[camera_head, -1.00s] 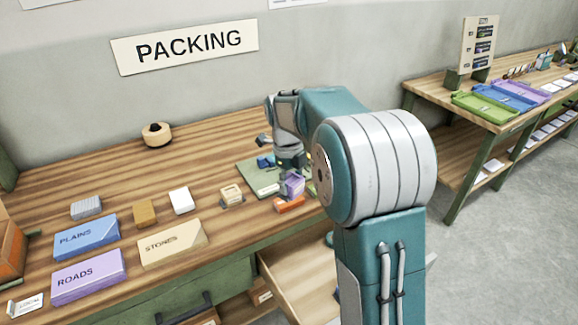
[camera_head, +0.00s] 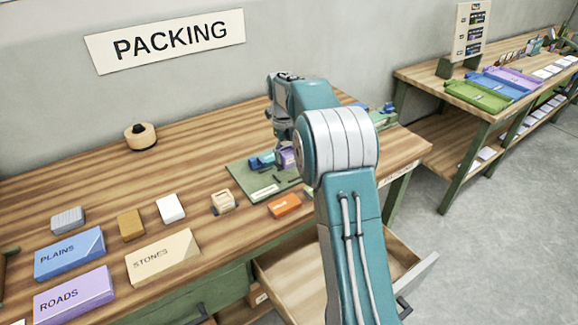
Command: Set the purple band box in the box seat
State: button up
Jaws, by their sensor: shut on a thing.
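The purple band box (camera_head: 287,158) is small and sits at the tip of my gripper (camera_head: 284,151), partly hidden by my arm. My gripper is shut on it over the back part of a green board (camera_head: 240,178). I cannot tell whether the box touches the board. The board bears a pale label (camera_head: 265,192), dark marks and a blue piece (camera_head: 262,160) just left of the purple box. The box seat cannot be made out clearly; my arm covers the board's right part.
An orange box (camera_head: 285,205) lies in front of the board, above an open drawer (camera_head: 285,268). A small cream piece (camera_head: 222,202), several small boxes and large boxes marked PLAINS (camera_head: 70,254), STONES (camera_head: 163,257) and ROADS (camera_head: 75,295) stand left. A tape roll (camera_head: 140,137) sits behind.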

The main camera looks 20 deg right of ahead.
send_over(289, 175)
jog(key=f, duration=0.4)
jog(key=shift+w+f, duration=0.2)
jog(key=shift+f, duration=1.6)
jog(key=o, duration=1.1)
jog(key=shift+f, duration=0.1)
